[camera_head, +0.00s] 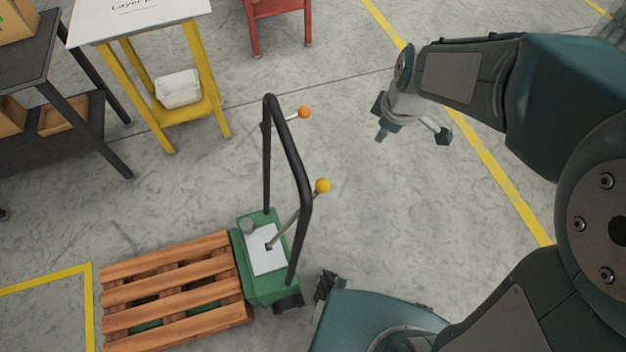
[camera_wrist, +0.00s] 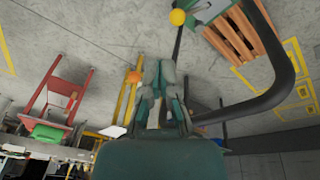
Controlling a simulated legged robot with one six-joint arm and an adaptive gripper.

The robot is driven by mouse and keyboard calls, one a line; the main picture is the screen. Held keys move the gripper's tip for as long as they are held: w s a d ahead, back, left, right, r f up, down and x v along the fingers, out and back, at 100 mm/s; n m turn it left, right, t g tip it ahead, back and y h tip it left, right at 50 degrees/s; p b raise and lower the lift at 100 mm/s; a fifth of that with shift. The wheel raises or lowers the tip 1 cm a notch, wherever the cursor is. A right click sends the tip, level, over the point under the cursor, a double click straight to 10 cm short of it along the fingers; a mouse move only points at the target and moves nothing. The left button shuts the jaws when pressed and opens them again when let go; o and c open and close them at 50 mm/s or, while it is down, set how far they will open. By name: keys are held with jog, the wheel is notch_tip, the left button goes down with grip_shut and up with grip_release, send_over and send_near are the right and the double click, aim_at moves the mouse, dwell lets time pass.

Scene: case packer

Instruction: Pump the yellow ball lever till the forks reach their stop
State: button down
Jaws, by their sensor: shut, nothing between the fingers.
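A green pallet truck (camera_head: 268,290) stands with its forks (camera_head: 146,326) under a wooden pallet (camera_head: 175,290), mostly hidden by the slats. A lever with a yellow ball (camera_head: 322,186) rises tilted from its white top plate, beside the black hoop handle (camera_head: 270,150). My gripper (camera_head: 381,132) is shut and empty, in the air up and right of the yellow ball in the head view, apart from it. In the wrist view my gripper (camera_wrist: 158,72) points toward the floor, and the yellow ball (camera_wrist: 178,17) shows above its tips, not touched. How high the forks stand cannot be told.
An orange ball (camera_head: 304,112) on a short rod sits by the handle's upper part. A yellow stand (camera_head: 170,120) with a white bin, a dark table (camera_head: 30,70) and a red stand (camera_head: 275,10) stand at the back. The floor between gripper and truck is clear.

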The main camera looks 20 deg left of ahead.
jog(key=a+f+n+g, duration=0.2)
jog(key=a+f+n, duration=0.7)
jog(key=a+f, duration=0.4)
notch_tip(320, 180, down, 4)
jog(key=shift+s+f+n+g+h, duration=0.25)
jog(key=shift+s+n+g+h, duration=0.05)
jog(key=shift+s+n, duration=0.15)
send_over(312, 195)
notch_tip(312, 195, down, 10)
jog(key=shift+r, duration=0.1)
